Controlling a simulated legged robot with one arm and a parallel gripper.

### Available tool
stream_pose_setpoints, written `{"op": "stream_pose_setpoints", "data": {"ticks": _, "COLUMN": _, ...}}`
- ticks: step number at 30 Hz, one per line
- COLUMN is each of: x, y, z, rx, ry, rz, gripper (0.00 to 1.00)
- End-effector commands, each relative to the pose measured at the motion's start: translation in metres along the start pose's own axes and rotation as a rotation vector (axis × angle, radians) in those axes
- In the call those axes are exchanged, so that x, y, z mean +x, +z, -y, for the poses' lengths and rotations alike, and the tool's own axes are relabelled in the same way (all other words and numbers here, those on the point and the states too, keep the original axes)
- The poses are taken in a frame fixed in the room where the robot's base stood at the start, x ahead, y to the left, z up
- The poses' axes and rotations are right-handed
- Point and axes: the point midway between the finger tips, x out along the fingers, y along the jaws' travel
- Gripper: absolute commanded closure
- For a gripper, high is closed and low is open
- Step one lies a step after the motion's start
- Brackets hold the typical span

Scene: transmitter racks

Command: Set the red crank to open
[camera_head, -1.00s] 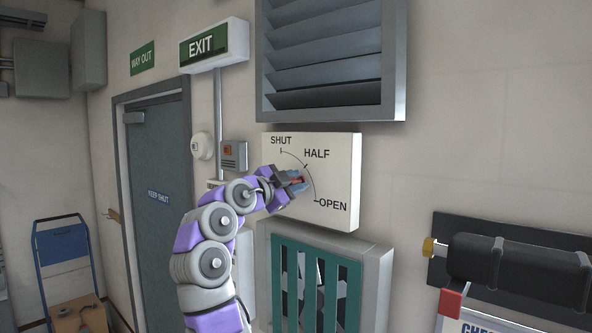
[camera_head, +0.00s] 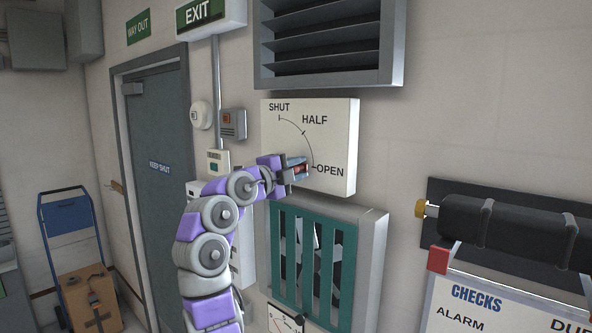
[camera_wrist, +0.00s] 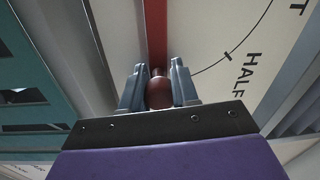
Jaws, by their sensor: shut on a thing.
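The white dial plate (camera_head: 340,120) is on the wall with SHUT at the top, HALF at upper right and OPEN at lower right. The red crank (camera_head: 301,170) shows as a small red part at my gripper, close to the left of the OPEN mark. In the wrist view its red arm (camera_wrist: 156,35) runs up from a dark red knob (camera_wrist: 159,93). My gripper (camera_head: 297,166) is shut on the knob, with a finger on each side, also seen in the wrist view (camera_wrist: 159,88). My gripper hides much of the crank in the head view.
A louvred vent (camera_head: 330,45) is above the plate. A teal-barred fan housing (camera_head: 370,250) is just below it. A black roller (camera_head: 510,230) and checks board (camera_head: 480,310) are at right. A grey door (camera_head: 160,180) is at left.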

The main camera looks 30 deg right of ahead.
Motion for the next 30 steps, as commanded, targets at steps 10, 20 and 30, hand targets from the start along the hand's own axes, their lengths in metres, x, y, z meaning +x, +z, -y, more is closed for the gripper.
{"op": "stream_pose_setpoints", "data": {"ticks": 10, "x": 0.0003, "y": 0.0015, "z": -0.0046, "rx": 0.001, "ry": 0.009, "rz": -0.001, "gripper": 1.0}}
{"op": "stream_pose_setpoints", "data": {"ticks": 20, "x": 0.0003, "y": 0.0012, "z": -0.0037, "rx": 0.001, "ry": 0.008, "rz": 0.0, "gripper": 0.46}}
{"op": "stream_pose_setpoints", "data": {"ticks": 30, "x": -0.0072, "y": 0.0011, "z": -0.0032, "rx": 0.004, "ry": 0.005, "rz": 0.002, "gripper": 0.46}}
